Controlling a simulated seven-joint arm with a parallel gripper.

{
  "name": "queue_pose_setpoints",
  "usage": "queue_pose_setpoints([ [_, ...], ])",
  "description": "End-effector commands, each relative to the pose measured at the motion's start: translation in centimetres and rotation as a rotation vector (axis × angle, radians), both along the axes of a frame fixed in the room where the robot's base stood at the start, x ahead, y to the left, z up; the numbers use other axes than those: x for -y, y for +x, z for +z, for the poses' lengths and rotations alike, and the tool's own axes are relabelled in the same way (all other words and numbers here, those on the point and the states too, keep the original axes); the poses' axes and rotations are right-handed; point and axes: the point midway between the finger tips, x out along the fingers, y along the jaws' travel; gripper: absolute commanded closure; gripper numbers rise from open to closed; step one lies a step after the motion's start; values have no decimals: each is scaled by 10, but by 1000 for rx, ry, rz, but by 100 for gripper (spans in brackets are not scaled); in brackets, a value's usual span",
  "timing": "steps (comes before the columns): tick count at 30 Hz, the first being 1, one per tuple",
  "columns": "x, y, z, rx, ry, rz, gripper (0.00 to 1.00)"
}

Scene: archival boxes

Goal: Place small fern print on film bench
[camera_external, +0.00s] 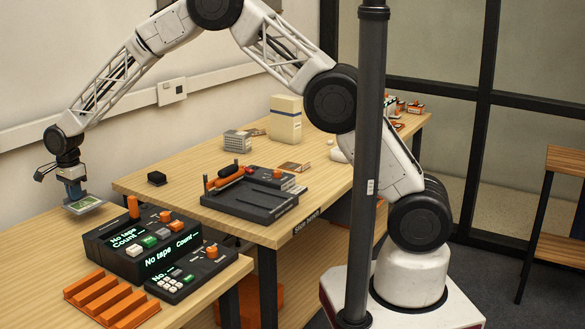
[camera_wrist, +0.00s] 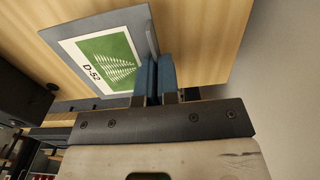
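The small fern print (camera_external: 84,204) is a pale card with a green panel and a white fern, marked "D-52" in the wrist view (camera_wrist: 105,58). It has a grey edge or backing. My gripper (camera_external: 75,192) points down at the far left, and its blue fingers (camera_wrist: 155,75) are closed on the print's grey edge. The print hangs out to one side of the fingers, over the wooden front-left bench (camera_external: 40,243). I cannot tell whether its underside touches the wood. No readable label shows that this is the film bench.
A dark console (camera_external: 140,245) with green-lit displays and an orange ribbed rack (camera_external: 108,297) stand on the front-left bench. The adjoining bench (camera_external: 165,190) has a label on its front edge and bears a black tray (camera_external: 250,200), a small black block (camera_external: 157,178) and boxes. A dark post (camera_external: 369,150) stands before my arm.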

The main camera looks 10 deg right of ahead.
Motion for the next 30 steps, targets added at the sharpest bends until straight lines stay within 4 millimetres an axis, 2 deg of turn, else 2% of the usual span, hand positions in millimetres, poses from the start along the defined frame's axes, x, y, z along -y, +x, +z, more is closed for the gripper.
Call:
queue_pose_setpoints([
  [11,0,0,-2,1,1,0,100],
  [22,0,0,-34,1,1,0,100],
  [30,0,0,-38,1,2,0,100],
])
